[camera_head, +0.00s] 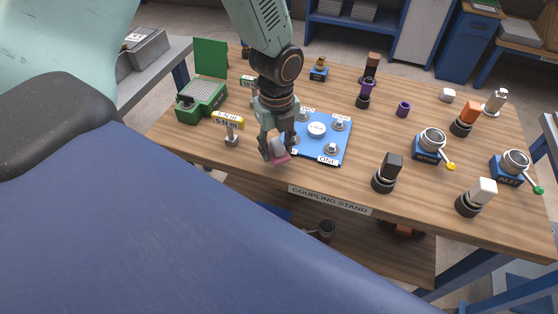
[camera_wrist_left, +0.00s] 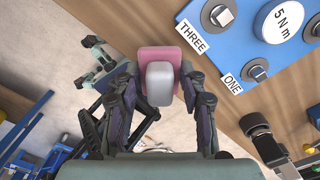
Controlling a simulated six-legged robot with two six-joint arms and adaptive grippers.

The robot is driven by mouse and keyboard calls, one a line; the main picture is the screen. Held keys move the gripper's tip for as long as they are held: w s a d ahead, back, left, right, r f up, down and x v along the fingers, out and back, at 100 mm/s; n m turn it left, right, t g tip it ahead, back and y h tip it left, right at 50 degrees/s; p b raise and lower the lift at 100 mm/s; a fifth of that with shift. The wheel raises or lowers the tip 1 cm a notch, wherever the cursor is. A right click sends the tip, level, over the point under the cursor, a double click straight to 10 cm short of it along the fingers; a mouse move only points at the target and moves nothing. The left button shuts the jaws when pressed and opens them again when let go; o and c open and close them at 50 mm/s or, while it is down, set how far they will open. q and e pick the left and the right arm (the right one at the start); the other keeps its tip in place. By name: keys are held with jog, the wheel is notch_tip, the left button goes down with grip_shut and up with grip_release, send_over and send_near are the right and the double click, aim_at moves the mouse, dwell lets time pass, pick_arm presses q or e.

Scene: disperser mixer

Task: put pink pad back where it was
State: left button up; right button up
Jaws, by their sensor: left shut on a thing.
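The pink pad (camera_head: 283,158) is in my left gripper (camera_head: 272,147), at the front left corner of the blue plate (camera_head: 345,146). In the left wrist view the pad (camera_wrist_left: 160,58) shows between the fingers (camera_wrist_left: 160,88), with a light grey block (camera_wrist_left: 160,84) on its near side. My left gripper is shut on it. The pad appears held past the table's front edge, with the floor behind it in the wrist view. The blue plate carries a round white dial (camera_head: 317,129) and several grey knobs.
The wooden table bears a COUPLING STAND label (camera_head: 329,200). Left of the gripper are a yellow-labelled post (camera_head: 230,130) and a green box (camera_head: 203,98). To the right stand a black-topped knob (camera_head: 387,172) and two blue valve units (camera_head: 430,147) with levers.

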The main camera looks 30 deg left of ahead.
aim_at(278, 159)
pick_arm(q)
jog(key=shift+f, duration=0.3)
jog(key=f, duration=0.3)
jog(key=shift+s+d+b, duration=0.1)
jog(key=shift+d+b, duration=0.1)
jog(key=shift+b, duration=0.1)
jog(key=shift+f, duration=0.15)
jog(key=shift+a+f, duration=0.1)
jog(key=shift+f, duration=0.1)
jog(key=o, duration=0.9)
jog(key=shift+o, duration=1)
